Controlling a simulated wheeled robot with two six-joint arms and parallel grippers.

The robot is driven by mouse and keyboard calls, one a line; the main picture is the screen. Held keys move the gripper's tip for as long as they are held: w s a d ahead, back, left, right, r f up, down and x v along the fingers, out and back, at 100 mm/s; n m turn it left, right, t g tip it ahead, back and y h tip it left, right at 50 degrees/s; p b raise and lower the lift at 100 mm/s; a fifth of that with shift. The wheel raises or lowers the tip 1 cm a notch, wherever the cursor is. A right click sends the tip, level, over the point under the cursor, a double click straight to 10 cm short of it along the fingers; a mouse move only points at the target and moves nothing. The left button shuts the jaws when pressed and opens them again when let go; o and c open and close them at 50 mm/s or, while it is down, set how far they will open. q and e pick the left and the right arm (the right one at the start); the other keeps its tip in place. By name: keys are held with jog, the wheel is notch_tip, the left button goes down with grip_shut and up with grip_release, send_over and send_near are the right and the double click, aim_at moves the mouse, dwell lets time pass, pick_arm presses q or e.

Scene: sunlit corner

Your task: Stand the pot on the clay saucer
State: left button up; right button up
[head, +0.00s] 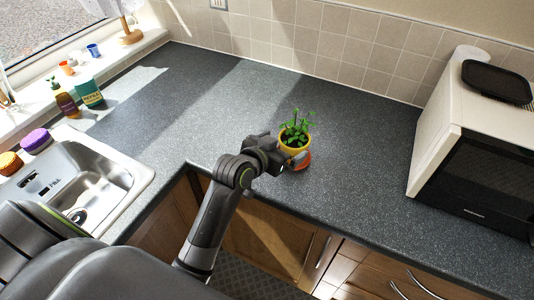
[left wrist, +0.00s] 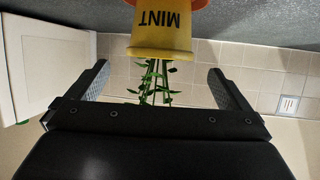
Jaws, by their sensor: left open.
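The pot appears to be on the saucer; exact centring is hidden. My left gripper (head: 284,150) is open beside the pot, its fingers (left wrist: 158,70) apart and not closed on it. My right gripper is not in view.
A microwave (head: 475,150) with a black tray on top stands at the right. The sink (head: 85,180), a bottle (head: 66,102) and a green box (head: 89,93) are at the left. The counter (head: 240,95) behind the pot is clear.

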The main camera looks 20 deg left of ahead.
pick_arm(q)
jog(key=v, duration=0.8)
jog(key=shift+b, duration=0.35)
jog(key=shift+f, duration=0.1)
jog(key=s+a+f+n+g+y, duration=0.1)
jog(key=s+a+f+g+y, duration=0.15)
jog(key=s+f, duration=0.4)
jog(key=s+a+f+n+g+y, duration=0.1)
jog(key=s+a+f+g, duration=0.25)
jog(key=s, duration=0.65)
jog(key=s+a+f+n+g+y, duration=0.1)
jog(key=s+a+f+g, duration=0.25)
jog(key=s, duration=0.55)
notch_tip(320, 180, down, 25)
jog(key=a+g, duration=0.1)
jog(key=s+f+g, duration=0.1)
jog(key=s+f, duration=1.3)
jog(key=f, duration=0.3)
jog(key=shift+d+h, duration=0.35)
jog(key=shift+d, duration=0.1)
